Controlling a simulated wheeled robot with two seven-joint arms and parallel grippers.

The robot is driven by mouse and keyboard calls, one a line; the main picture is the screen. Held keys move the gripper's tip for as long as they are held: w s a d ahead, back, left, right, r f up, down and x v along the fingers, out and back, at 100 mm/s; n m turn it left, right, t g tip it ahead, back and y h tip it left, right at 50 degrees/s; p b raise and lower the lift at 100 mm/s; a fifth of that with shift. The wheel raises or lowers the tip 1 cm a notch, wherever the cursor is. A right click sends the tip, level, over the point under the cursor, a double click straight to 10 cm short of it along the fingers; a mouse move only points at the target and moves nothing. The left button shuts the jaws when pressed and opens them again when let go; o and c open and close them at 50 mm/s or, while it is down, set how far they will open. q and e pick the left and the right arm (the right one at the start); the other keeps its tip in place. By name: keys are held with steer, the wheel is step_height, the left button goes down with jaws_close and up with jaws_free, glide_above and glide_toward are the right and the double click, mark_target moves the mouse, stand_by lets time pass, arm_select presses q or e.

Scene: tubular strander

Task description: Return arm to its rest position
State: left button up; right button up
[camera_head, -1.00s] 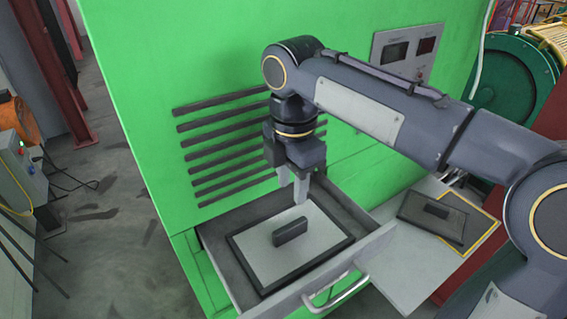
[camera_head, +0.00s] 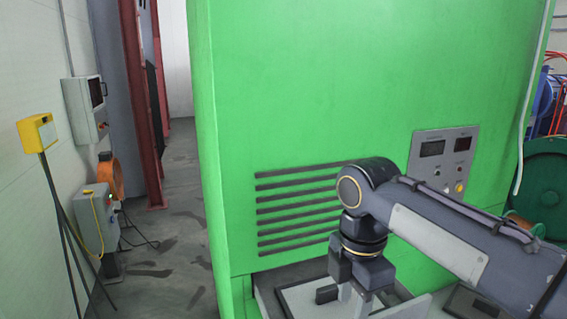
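My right arm comes in from the right, and its gripper (camera_head: 354,300) points down over the open drawer (camera_head: 265,297) of the green cabinet. The two fingers look slightly apart, with nothing seen between them. In the drawer lies a pale plate (camera_head: 300,300) with a dark block handle (camera_head: 327,294) standing on it. The handle is just left of the fingers; the lower part of the drawer is cut off by the picture's edge. My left gripper is not in view.
The green cabinet (camera_head: 290,90) with its vent slats and control panel (camera_head: 443,160) stands close behind the arm. A dark plate (camera_head: 470,303) lies partly visible at lower right.

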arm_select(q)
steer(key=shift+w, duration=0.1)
arm_select(e)
steer(key=s+d+f+m+t+y, duration=0.2)
steer(key=s+d+f+m, duration=0.2)
steer(key=m, duration=0.8)
steer(key=s+d+f+m+t+y, duration=0.1)
steer(key=s+d+f+m+t, duration=0.2)
steer(key=s+f+m, duration=0.6)
steer(key=s+d+m, duration=0.2)
steer(key=s, duration=0.1)
steer(key=shift+m+t+y, duration=0.3)
steer(key=shift+m+y, duration=0.1)
steer(key=shift+d, duration=0.1)
